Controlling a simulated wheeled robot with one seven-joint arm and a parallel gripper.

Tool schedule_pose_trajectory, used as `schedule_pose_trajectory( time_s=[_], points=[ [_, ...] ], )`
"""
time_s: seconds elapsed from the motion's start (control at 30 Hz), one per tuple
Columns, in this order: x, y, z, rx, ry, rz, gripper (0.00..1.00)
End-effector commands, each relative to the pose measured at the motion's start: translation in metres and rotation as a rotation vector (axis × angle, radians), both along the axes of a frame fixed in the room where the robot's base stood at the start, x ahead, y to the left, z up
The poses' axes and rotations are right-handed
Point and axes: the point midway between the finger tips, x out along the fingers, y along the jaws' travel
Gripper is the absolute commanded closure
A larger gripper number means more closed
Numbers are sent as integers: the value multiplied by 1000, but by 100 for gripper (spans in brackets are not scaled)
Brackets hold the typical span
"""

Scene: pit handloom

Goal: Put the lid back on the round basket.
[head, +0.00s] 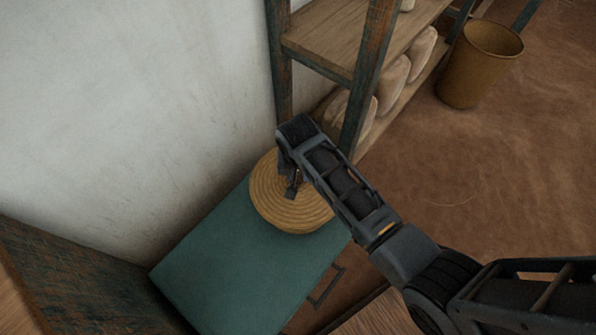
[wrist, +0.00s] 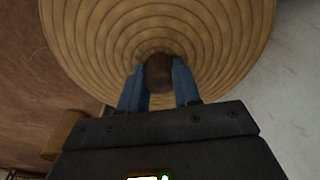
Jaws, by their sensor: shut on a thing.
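The lid (head: 275,210) is a round, tan, coiled disc with concentric rings. It shows over the far end of a teal chest top (head: 225,265) in the head view. In the wrist view the lid (wrist: 95,45) fills the upper middle, with a dark brown knob (wrist: 158,75) at its centre. My gripper (head: 292,190) is shut on this knob, with one blue finger on each side in the wrist view (wrist: 160,88). I cannot tell whether the lid touches anything below. No separate round basket shows clearly under it; the lid hides what is beneath.
A wooden shelf rack (head: 335,40) with several pale rounded objects (head: 393,85) stands just beyond the lid. A tan open-topped round container (head: 470,75) stands on the brown floor (head: 500,160). A white wall (head: 130,110) rises at left. The near chest top is clear.

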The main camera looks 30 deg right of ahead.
Motion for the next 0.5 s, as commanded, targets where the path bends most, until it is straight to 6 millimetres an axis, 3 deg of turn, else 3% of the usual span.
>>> schedule_pose_trajectory(
  time_s=[0.33, 0.37, 0.5],
  points=[
    [0, 0, 0, -1, -1, 0, 100],
    [0, 0, 0, -1, -1, 0, 67],
    [0, 0, 0, -1, -1, 0, 54]
  ],
)
